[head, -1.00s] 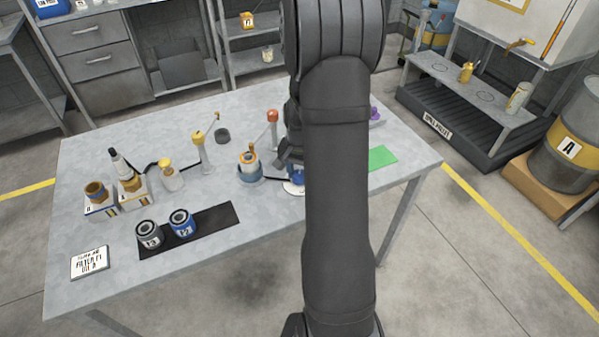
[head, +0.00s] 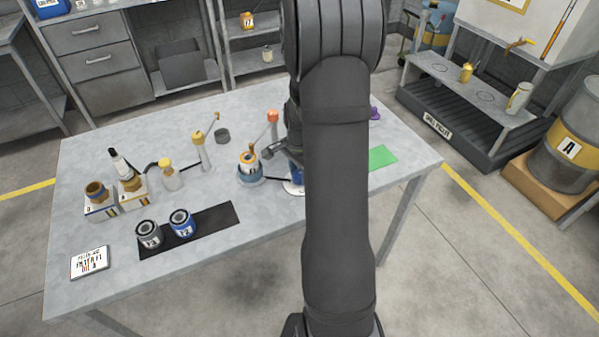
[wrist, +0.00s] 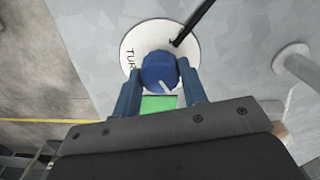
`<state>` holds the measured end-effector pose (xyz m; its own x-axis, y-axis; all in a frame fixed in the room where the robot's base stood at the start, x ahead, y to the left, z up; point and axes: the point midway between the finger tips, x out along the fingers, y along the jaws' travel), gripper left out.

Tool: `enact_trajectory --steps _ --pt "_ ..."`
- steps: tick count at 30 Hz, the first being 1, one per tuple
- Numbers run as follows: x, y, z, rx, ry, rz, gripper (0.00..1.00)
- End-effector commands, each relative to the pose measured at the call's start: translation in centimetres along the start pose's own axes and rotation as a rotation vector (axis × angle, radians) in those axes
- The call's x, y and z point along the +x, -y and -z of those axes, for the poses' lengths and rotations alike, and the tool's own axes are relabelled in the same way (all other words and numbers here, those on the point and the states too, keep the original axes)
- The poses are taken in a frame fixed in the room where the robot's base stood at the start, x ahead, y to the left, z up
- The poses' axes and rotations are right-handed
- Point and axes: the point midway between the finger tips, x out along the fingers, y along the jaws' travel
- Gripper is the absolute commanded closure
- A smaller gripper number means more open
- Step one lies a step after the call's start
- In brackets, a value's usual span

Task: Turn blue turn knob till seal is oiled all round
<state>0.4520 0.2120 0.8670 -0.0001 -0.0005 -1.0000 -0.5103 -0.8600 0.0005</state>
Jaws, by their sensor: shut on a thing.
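The blue turn knob (wrist: 158,70) sits on a white round plate (wrist: 128,50) with black lettering, partly readable as "TUR". My gripper (wrist: 157,80) is shut on the knob, with one blue finger on each side. A pale pointer shows on the knob. The oil on the seal is too small to tell.
A dark rod (wrist: 193,24) runs from the plate. An orange-topped post (head: 272,125) stands behind the filter. A green patch (head: 381,157) lies at right.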

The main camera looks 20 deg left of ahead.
Motion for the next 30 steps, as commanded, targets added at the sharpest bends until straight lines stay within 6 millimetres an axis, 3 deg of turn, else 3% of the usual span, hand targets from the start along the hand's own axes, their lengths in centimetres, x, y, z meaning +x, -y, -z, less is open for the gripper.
enact_trajectory --steps 10,11,14,24,30 --pt "-0.1 0.1 0.1 0.005 -0.001 0.003 0.84" --pt "-0.1 0.1 0.1 0.005 -0.001 0.003 0.59" --pt "-0.1 0.1 0.1 0.005 -0.001 0.002 0.40" --pt "-0.3 0.0 0.0 0.004 0.000 0.002 0.40" --pt "-2.9 0.1 0.1 0.003 -0.002 0.005 0.40"
